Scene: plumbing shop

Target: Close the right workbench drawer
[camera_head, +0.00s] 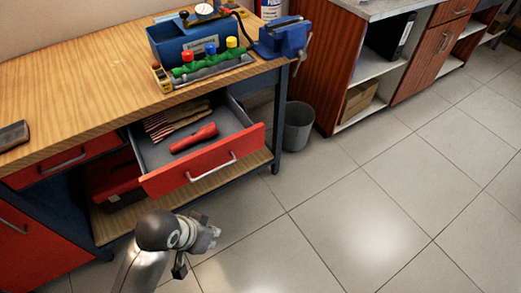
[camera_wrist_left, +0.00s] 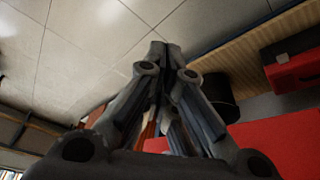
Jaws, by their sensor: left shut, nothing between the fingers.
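The right workbench drawer (camera_head: 204,164) is pulled out, with a red front and a silver handle (camera_head: 212,168). It holds a red flashlight (camera_head: 193,138) and striped work gloves (camera_head: 177,120). My left gripper (camera_head: 216,233) is below and in front of the drawer front, over the floor, apart from it in the picture. In the left wrist view its fingers (camera_wrist_left: 165,55) are together with nothing between them. A red surface (camera_wrist_left: 285,145) fills the lower right there. My right gripper does not show.
The wooden workbench (camera_head: 80,85) carries a blue toolbox (camera_head: 190,38), a blue vise (camera_head: 283,38) and a fittings rack. A lower shelf (camera_head: 240,170) holds a red case (camera_head: 115,185). A grey bin (camera_head: 298,127) stands right of the bench. The tiled floor (camera_head: 360,220) at right is clear.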

